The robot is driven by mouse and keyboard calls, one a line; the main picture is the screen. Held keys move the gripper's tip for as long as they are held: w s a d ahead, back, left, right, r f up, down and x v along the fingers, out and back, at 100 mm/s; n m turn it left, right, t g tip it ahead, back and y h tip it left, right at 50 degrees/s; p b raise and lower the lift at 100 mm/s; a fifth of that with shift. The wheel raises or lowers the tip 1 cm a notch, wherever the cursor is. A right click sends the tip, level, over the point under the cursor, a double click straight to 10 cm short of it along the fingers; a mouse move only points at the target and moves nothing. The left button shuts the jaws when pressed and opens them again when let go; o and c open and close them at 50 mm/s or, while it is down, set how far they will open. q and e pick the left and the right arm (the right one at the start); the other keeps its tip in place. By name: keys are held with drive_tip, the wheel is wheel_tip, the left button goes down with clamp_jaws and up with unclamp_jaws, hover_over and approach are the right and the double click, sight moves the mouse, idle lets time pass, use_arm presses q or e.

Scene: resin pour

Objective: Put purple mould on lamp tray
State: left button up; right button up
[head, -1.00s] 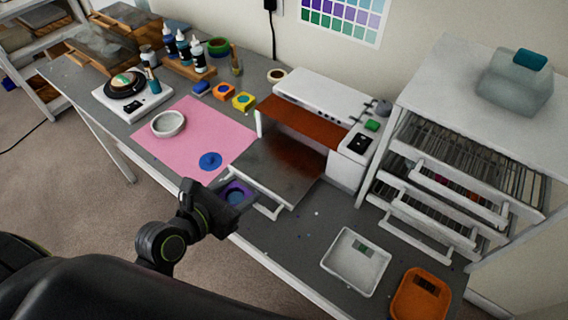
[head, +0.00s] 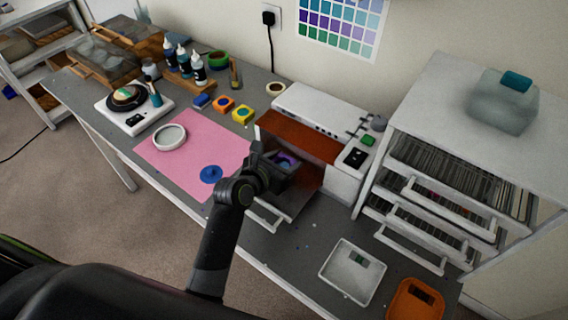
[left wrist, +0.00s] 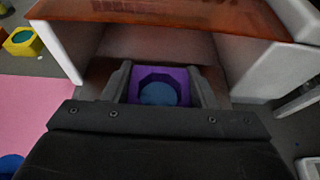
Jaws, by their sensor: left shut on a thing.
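The purple mould (left wrist: 175,76) shows between my left gripper's fingers in the left wrist view, with blue in its octagonal hollow. In the head view the mould (head: 286,160) is partly hidden by my left gripper (head: 280,165). The gripper is shut on it. It holds the mould over the lamp's pulled-out tray (head: 302,196), at the front of the white lamp housing (head: 318,109) with its orange-red shield (head: 298,137). I cannot tell whether the mould touches the tray. My right gripper is not in view.
A pink mat (head: 185,150) with a white ring and blue disc lies to the left. Yellow (head: 243,113) and orange (head: 223,104) moulds stand behind. A white tray (head: 352,272) and orange tray (head: 415,302) lie front right. A drawer rack (head: 440,190) stands at right.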

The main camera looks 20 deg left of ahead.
use_arm(q)
drive_tip(key=shift+f, duration=0.95)
drive_tip(key=shift+f, duration=0.1)
drive_tip(key=o, duration=1)
drive_tip(key=shift+c, duration=0.2)
drive_tip(key=shift+s+a+r, duration=0.25)
drive_tip(key=shift+s+r, duration=0.1)
drive_tip(key=shift+s, duration=0.2)
drive_tip(key=v, duration=1.1)
drive_tip(key=shift+d+b, duration=0.1)
drive_tip(key=shift+b, duration=0.3)
drive_tip(key=shift+f, duration=0.1)
